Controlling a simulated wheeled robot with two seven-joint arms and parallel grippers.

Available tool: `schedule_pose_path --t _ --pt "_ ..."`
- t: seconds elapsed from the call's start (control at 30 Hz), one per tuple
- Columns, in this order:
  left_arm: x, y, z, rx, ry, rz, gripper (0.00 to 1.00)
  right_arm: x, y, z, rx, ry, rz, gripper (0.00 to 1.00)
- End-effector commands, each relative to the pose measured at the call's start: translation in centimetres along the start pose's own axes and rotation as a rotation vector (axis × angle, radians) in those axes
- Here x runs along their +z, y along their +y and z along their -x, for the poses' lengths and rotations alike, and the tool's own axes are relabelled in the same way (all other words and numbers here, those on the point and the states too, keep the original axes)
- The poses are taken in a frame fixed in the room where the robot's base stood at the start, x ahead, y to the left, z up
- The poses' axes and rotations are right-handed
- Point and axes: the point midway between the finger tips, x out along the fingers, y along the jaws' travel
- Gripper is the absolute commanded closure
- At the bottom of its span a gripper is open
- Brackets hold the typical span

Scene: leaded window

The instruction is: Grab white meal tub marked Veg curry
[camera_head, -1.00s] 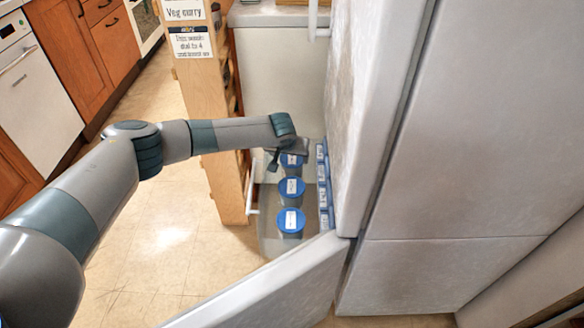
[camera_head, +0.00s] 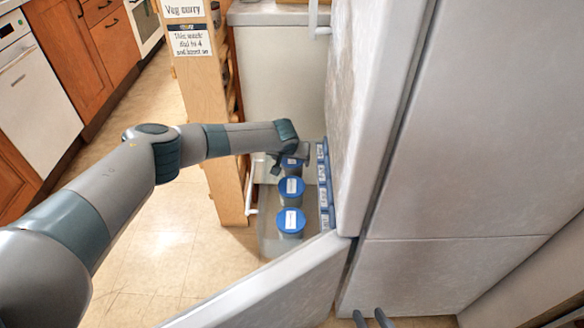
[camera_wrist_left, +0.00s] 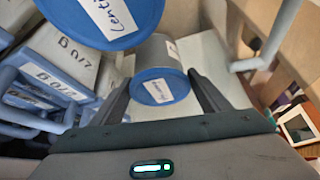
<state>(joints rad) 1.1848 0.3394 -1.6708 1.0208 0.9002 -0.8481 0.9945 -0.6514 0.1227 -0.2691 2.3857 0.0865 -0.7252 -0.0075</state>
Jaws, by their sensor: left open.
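Three grey tubs with blue lids stand in a row in the open drawer: a near one (camera_head: 291,222), a middle one (camera_head: 291,187) and a far one (camera_head: 291,164). My left gripper (camera_head: 286,158) is at the far tub and partly covers it. In the left wrist view a blue-lidded tub (camera_wrist_left: 165,88) stands between its open fingers; its label is too small to read surely. Another lid (camera_wrist_left: 110,12) above it reads something like "Lentil". I cannot make out "Veg curry" on any tub. My right gripper's (camera_head: 370,318) fingertips show apart at the bottom edge.
Several blue-and-white boxes (camera_head: 324,185) line the drawer's right side, beside the fridge-freezer (camera_head: 480,130). A wooden shelf (camera_head: 215,120) stands to the left, with a "Veg curry" sign (camera_head: 184,8). The floor at left is clear.

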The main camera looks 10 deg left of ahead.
Motion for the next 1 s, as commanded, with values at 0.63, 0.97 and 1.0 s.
schedule_pose_path --t 0.63,0.97,1.0 --pt "-0.15 0.0 0.1 0.0 0.002 0.0 0.7 0.05 0.05 0.02 0.0 -0.003 0.002 0.69" --pt "-0.41 0.0 0.56 0.001 0.002 0.0 0.7 0.17 0.06 0.11 0.0 -0.013 0.0 0.69" --pt "-0.55 0.0 0.8 0.001 0.002 0.001 0.7 0.26 0.09 0.15 0.001 -0.02 -0.001 0.69"
